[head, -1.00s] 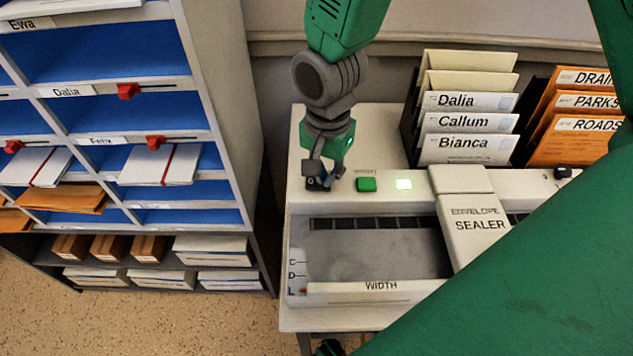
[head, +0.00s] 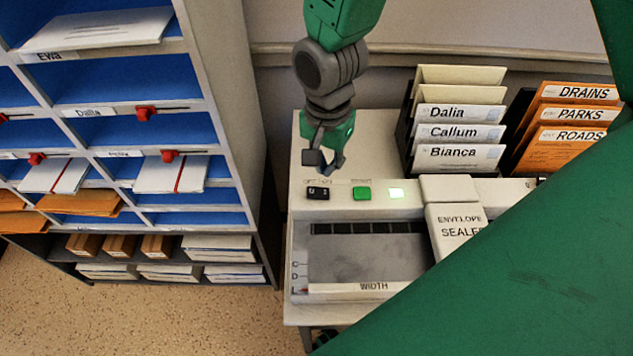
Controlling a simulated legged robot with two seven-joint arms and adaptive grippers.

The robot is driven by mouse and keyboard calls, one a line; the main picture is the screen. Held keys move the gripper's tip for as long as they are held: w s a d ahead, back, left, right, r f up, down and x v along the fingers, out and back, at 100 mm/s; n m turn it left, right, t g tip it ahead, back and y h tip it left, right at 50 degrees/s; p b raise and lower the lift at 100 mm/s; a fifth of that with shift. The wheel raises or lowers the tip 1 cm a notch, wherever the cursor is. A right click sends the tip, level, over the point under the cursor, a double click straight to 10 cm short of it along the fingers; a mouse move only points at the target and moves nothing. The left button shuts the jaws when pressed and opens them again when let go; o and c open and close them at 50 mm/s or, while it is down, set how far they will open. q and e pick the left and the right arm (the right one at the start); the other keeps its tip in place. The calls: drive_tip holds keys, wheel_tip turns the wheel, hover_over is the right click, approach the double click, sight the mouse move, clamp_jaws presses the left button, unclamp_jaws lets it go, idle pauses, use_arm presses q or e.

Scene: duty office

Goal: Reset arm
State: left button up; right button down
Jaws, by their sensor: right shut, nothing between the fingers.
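My right gripper (head: 325,169) hangs down from the top of the head view and is shut and empty. It is just above and behind a black rocker switch (head: 318,193) on the envelope sealer (head: 457,226), apart from it as far as I can see. A large green arm link of mine crosses the right side and hides part of the sealer. My left gripper does not show.
A blue-backed pigeonhole shelf (head: 130,78) with red sliders, envelopes and boxes stands at the left. White name envelopes (head: 457,157) stand in a rack behind the sealer, with orange folders (head: 570,135) to their right. The sealer's bed (head: 366,258) looks clear.

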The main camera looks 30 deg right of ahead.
drive_tip(key=shift+r, duration=0.25)
idle(0.3)
